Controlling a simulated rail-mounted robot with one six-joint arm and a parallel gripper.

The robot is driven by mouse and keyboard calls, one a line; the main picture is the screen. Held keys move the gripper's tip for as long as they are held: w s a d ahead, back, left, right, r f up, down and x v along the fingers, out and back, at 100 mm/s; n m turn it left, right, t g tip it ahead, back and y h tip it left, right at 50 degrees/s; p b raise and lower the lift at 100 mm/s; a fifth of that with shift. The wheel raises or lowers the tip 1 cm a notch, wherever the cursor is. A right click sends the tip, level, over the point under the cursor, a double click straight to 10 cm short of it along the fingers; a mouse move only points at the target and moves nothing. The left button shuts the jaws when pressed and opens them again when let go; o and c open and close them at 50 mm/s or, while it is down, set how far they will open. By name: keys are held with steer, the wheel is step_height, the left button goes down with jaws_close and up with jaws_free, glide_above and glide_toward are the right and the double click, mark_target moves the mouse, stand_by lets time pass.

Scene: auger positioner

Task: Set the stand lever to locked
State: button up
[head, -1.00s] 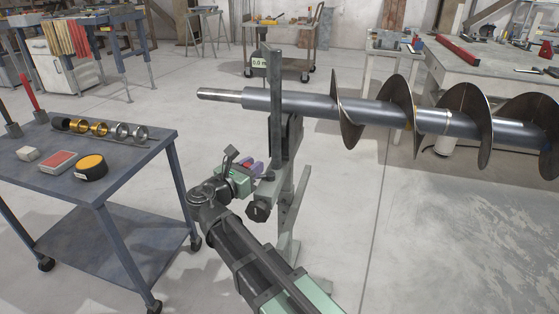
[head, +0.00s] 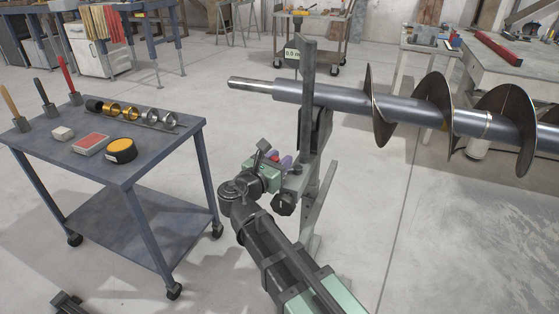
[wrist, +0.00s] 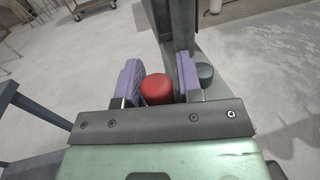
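The auger stand has a tall dark upright (head: 307,95). It also shows in the wrist view (wrist: 176,25). A red knob (wrist: 157,89), which looks like the end of the stand lever, sits between the purple fingers of my gripper (wrist: 158,80). The knob is close to both fingers, with a thin gap at the right one. My gripper is open around it. In the head view my gripper (head: 280,164) is beside the upright, low on its left, and the red knob is hidden there. The lever's shaft and lock position cannot be made out.
A dark grey knob (wrist: 205,73) is just right of the right finger. A black hand knob (head: 285,205) is below my gripper on the stand. The auger (head: 410,107) runs right from the stand. A cart (head: 150,165) with rings and tools stands left. A display (head: 292,54) reads about 0.0.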

steer(key=shift+s, duration=0.1)
steer(key=v, duration=1)
steer(key=shift+s+a, duration=0.2)
steer(key=shift+s, duration=0.05)
steer(key=shift+c, duration=0.3)
